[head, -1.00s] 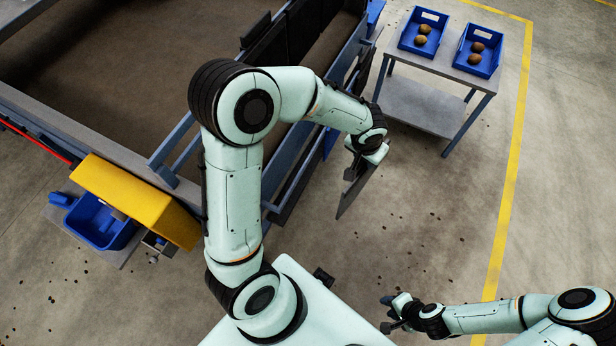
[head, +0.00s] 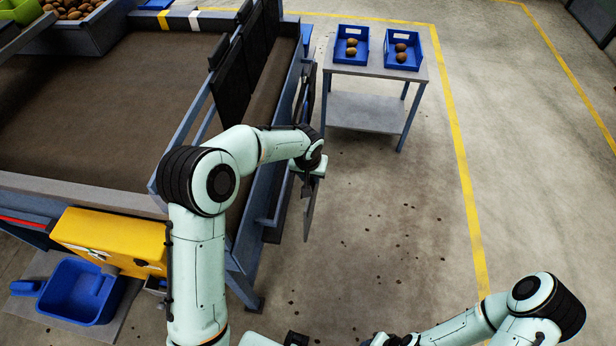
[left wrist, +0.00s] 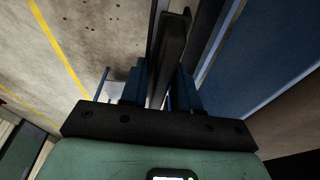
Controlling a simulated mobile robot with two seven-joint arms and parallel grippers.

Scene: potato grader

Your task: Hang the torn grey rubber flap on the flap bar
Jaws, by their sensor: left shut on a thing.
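My left gripper (head: 307,176) is shut on the torn grey rubber flap (head: 309,212), which hangs below it as a thin dark sheet, seen nearly edge-on, beside the grader's right side. In the left wrist view the flap (left wrist: 172,45) stands as a dark strip between the fingers (left wrist: 160,88). The tear cannot be made out. Other dark flaps (head: 229,82) hang in a row along the grader's belt; the flap bar itself cannot be clearly picked out there. My right gripper (head: 386,340) is cut off at the bottom edge, and its jaws are unclear.
The grader's blue side rail (head: 262,190) runs close left of my left gripper. A grey table (head: 375,70) with two blue trays (head: 350,59) of potatoes stands beyond it. The floor to the right is open.

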